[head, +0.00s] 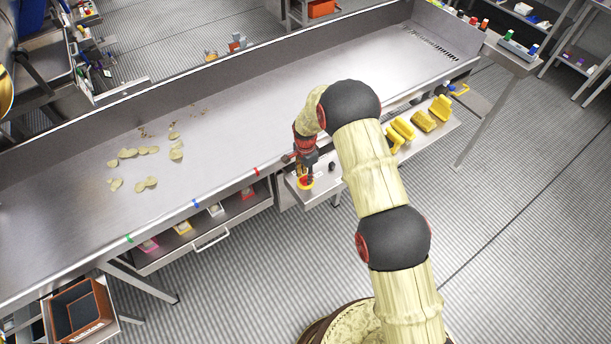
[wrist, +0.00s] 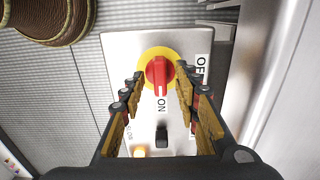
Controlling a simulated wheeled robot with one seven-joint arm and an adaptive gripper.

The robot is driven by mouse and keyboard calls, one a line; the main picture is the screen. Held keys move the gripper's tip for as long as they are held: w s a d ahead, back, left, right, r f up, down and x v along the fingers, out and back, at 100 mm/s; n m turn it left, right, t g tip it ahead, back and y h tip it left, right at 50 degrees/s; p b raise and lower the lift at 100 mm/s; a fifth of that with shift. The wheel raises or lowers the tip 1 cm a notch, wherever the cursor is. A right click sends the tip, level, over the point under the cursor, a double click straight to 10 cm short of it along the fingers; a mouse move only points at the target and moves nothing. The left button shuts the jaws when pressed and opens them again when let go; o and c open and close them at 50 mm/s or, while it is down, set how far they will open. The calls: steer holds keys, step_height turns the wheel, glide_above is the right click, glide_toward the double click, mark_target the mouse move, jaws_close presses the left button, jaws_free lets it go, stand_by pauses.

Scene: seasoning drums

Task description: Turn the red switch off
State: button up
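The red switch (wrist: 158,74) is a round red knob with a raised grip bar on a yellow disc, mounted on a pale panel (wrist: 118,48). Its bar runs up and down in the wrist view, its lower end towards the "ON" label (wrist: 161,105). The "OFF" label (wrist: 201,68) is to its right. My gripper (wrist: 158,78) is open, with one finger on each side of the switch. I cannot tell whether the fingers touch it. In the head view my gripper (head: 306,178) is over the yellow ring of the switch (head: 305,184), mostly covering it.
A black knob (wrist: 162,134) and a small lit button (wrist: 139,152) are below the switch in the wrist view. Several yellow objects (head: 424,121) lie right of my arm. The long metal conveyor trough (head: 240,125) holds scattered chips (head: 146,183). A metal wall (wrist: 276,70) borders the panel's right.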

steer(key=shift+f, duration=0.35)
steer(key=shift+c, duration=0.2)
steer(key=c, duration=0.8)
